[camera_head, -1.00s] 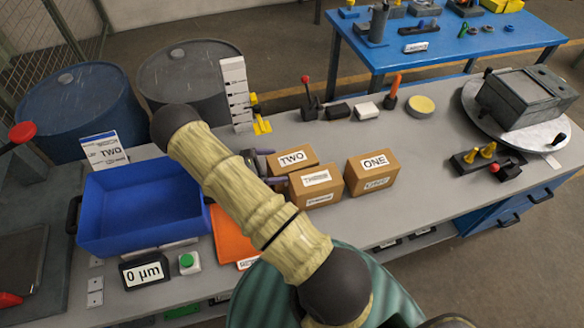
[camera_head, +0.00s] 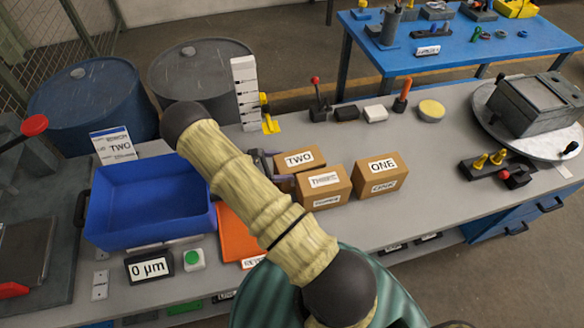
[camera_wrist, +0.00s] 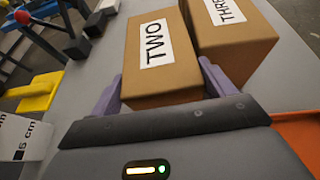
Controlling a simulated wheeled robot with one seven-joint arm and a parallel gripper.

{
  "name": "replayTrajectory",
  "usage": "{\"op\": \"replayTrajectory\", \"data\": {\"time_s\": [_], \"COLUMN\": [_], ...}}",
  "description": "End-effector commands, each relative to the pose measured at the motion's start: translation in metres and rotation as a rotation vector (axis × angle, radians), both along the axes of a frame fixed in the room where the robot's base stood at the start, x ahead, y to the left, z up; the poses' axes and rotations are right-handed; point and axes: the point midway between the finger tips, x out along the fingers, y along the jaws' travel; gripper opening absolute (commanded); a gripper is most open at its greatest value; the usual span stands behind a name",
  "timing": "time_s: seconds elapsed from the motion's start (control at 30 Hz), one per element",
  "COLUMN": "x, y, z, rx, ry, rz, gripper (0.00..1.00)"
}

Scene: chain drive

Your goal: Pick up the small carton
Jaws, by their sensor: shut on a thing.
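Three brown cartons with white labels stand close together on the grey bench. The carton marked TWO (camera_head: 306,158) is at the back left and looks lower than the others. My gripper (camera_wrist: 160,72) is shut on it, with a purple finger along each side in the wrist view, where TWO (camera_wrist: 168,78) fills the space between them. The carton marked THREE (camera_head: 325,186) stands in front of TWO and hides part of it; in the wrist view THREE (camera_wrist: 237,55) is right beside it. The carton marked ONE (camera_head: 381,180) stands apart at the right. I cannot see any gap under TWO.
A blue bin (camera_head: 150,224) and an orange sheet (camera_head: 237,232) lie left of the cartons. A white scale post (camera_head: 241,92) stands behind my gripper. Small tools line the bench's back; a round turntable (camera_head: 545,139) is at the right. Bench (camera_head: 415,215) is clear right of ONE.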

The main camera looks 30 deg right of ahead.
Motion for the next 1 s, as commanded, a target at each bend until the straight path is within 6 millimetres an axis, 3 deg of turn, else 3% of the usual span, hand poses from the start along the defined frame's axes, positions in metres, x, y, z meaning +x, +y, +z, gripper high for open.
{"op": "replayTrajectory", "data": {"time_s": [0.27,0.8,1.0], "x": [0.0,0.0,0.0], "y": [-0.002,-0.001,-0.002], "z": [0.015,0.093,0.101], "rx": [-0.002,-0.001,-0.002], "ry": [-0.001,-0.002,0.0], "rz": [-0.004,-0.003,-0.004], "gripper": [0.23,0.23,0.23]}}
